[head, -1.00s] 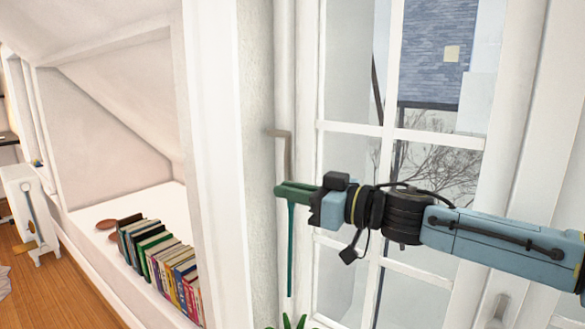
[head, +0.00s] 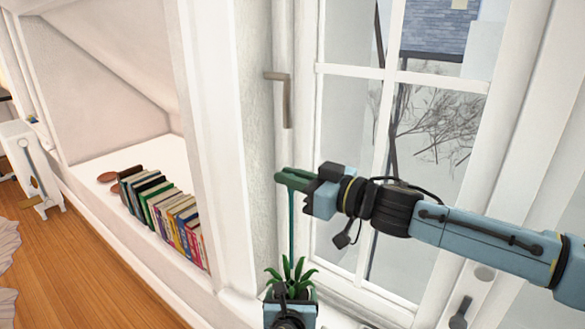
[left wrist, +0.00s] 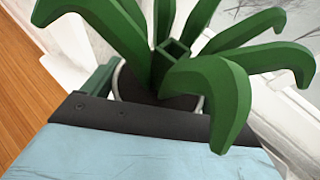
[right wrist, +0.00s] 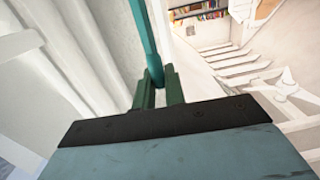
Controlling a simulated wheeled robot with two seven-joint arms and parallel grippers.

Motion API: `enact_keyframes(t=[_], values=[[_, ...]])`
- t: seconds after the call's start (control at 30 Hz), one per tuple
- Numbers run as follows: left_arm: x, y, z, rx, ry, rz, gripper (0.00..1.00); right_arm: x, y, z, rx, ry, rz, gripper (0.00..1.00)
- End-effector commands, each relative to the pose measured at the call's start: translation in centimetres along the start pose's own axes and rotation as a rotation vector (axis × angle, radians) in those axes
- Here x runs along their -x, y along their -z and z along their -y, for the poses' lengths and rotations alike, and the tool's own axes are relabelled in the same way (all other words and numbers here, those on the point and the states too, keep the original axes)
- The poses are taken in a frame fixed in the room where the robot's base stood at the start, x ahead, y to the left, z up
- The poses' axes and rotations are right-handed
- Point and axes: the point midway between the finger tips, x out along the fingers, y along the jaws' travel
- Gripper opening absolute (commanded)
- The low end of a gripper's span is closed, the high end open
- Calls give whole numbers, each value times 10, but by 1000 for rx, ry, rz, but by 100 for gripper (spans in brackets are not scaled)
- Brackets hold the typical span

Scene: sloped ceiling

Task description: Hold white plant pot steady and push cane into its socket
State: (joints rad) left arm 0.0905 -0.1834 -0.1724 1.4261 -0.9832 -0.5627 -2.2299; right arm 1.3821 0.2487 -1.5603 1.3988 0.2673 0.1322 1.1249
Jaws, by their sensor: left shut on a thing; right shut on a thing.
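My right gripper (head: 296,182) is shut on the top of the green cane (head: 291,228). The cane hangs upright above the plant, its lower end close to the leaves in the head view. It also shows between the fingers in the right wrist view (right wrist: 151,45). The white plant pot (left wrist: 117,82) holds dark soil and thick green leaves (left wrist: 225,80). A hollow square green socket (left wrist: 172,49) stands among the leaves, with no cane in it. My left gripper (head: 290,310) is shut on the pot, which it mostly hides.
A tall white-framed window (head: 340,140) stands behind my right arm, with a handle (head: 279,90) beside it. A row of books (head: 165,215) lies on a white ledge (head: 90,170) to the left. Wooden floor (head: 80,270) is at lower left.

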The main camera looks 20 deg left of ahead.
Motion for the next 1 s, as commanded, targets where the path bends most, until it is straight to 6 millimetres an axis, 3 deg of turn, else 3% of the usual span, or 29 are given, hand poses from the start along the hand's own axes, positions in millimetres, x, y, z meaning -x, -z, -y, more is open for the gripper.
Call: enact_keyframes(t=[0.4,1.0], values=[[0,-1,0,0,0,2,42,-1,-32,0,-1,0,-1,0],[0,-1,0,0,0,2,42,0,-36,0,0,0,-1,0]])
